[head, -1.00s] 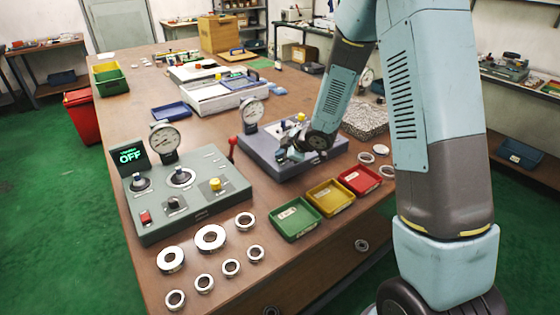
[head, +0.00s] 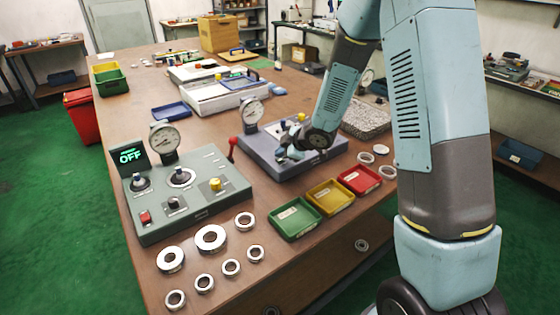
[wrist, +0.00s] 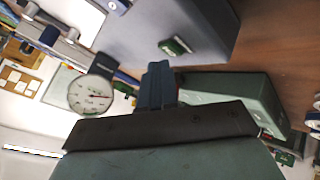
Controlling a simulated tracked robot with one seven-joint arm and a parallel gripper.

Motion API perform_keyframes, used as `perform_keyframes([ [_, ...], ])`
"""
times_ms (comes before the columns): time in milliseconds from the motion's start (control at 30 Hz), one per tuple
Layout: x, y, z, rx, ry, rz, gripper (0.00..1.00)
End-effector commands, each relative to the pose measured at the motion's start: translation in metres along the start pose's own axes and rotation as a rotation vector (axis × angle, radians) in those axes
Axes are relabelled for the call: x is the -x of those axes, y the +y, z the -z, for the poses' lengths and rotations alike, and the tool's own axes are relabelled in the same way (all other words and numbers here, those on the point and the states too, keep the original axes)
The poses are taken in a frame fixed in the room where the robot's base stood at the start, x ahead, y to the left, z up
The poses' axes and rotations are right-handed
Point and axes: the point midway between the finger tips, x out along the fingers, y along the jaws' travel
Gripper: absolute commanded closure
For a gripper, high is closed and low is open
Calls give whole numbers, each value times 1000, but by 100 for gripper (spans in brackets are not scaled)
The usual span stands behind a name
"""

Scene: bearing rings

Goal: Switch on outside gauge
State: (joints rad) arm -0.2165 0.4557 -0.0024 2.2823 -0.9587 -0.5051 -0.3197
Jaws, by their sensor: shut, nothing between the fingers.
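A grey-green gauge unit (head: 185,192) stands at the table's near left. It has a dial (head: 164,138), several knobs, a red button (head: 146,217) and a screen (head: 130,156) reading OFF. A blue-grey gauge unit (head: 265,152) with its own dial (head: 251,111) and a red-handled lever (head: 232,146) stands right of it. No label tells me which is the outside gauge. My gripper (head: 285,152) is over the blue-grey unit, shut and empty; its tips and the controls there partly hide each other. In the wrist view the shut fingers (wrist: 158,85) show near a dial (wrist: 91,94).
Steel rings (head: 211,238) lie in front of the grey-green unit. Green (head: 296,217), yellow (head: 329,195) and red (head: 360,178) trays line the near edge. A speckled stone block (head: 366,120) is right of my gripper.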

Motion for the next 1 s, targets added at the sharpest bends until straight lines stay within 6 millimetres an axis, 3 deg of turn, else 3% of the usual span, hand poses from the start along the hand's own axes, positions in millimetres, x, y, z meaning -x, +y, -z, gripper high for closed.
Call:
perform_keyframes([
  [467,5,4,3,0,-1,0,100],
  [1000,34,25,24,0,0,-2,100],
])
